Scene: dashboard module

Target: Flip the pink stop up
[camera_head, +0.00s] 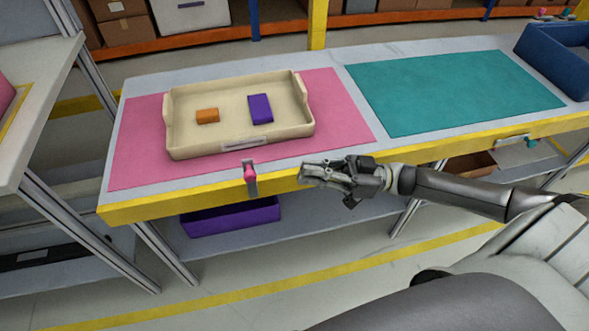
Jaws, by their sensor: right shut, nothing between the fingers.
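The pink stop (250,174) is a small pink piece on a grey bracket at the yellow front edge of the table, in front of the cream tray. It appears to hang down against the edge, with its grey end reaching below. My right gripper (306,175) is to the right of the stop, at the table's front edge, pointing left towards it. It is shut and empty, with a gap between its fingertips and the stop. My left gripper is not in view.
A cream tray (240,142) holding an orange block (207,116) and a purple block (260,108) sits on a pink mat (345,120). A teal mat (455,90) and blue bin (560,60) are to the right. A purple bin (230,217) sits on the shelf below.

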